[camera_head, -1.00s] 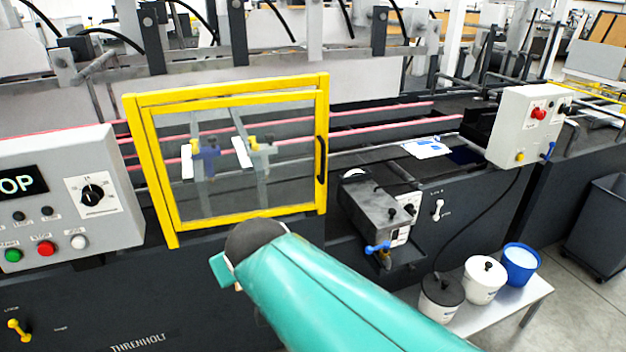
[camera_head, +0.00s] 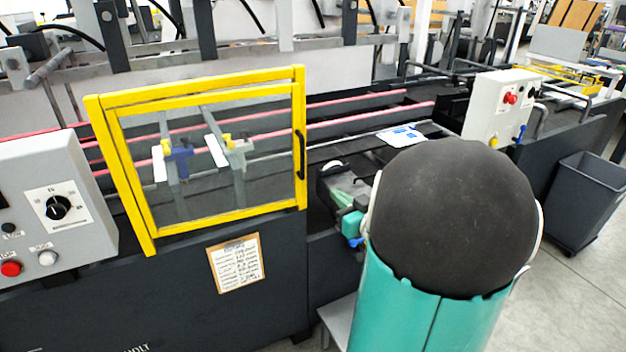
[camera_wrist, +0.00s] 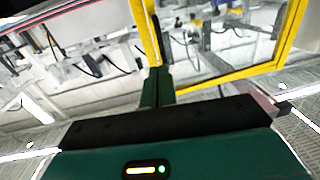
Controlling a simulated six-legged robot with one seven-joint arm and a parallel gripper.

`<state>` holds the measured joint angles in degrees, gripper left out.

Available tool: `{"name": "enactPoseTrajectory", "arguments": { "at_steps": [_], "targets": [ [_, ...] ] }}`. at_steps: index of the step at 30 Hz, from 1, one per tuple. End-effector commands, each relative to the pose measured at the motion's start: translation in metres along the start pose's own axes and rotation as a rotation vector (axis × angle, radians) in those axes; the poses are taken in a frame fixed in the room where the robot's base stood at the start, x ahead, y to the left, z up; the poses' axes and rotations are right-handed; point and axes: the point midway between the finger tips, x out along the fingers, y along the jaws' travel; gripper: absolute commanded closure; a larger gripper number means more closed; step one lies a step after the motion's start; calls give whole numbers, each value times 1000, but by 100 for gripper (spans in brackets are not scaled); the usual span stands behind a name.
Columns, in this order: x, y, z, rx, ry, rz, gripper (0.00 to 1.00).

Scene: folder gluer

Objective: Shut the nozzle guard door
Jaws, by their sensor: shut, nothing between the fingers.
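The nozzle guard door (camera_head: 302,110) is a yellow frame with a clear panel and a black handle (camera_head: 301,155) on its right side. It stands close to the yellow frame behind it; I cannot tell whether a small gap is left. In the wrist view a yellow bar of the door (camera_wrist: 146,32) runs down to my gripper (camera_wrist: 157,72). My gripper is shut and empty, its fingertips at or very near that bar; contact is unclear. In the head view my arm hides most of the gripper, right of the door and below the handle.
A grey control panel (camera_head: 50,195) stands left of the door. A clipboard sheet (camera_head: 236,263) hangs below it. A white switch box (camera_head: 497,105) is at the right, and a dark bin (camera_head: 585,200) stands on the floor. Blue and grey nozzle fittings (camera_head: 178,155) show through the panel.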

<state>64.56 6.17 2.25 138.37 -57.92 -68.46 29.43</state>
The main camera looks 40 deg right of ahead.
Motion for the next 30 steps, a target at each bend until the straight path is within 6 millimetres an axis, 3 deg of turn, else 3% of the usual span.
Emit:
{"name": "enactPoseTrajectory", "arguments": {
  "at_steps": [18,24,30],
  "targets": [
    [112,1,0,-1,-1,4,100],
    [133,2,0,-2,-1,4,100],
    [136,1,0,-2,-1,5,100]
  ]
}}
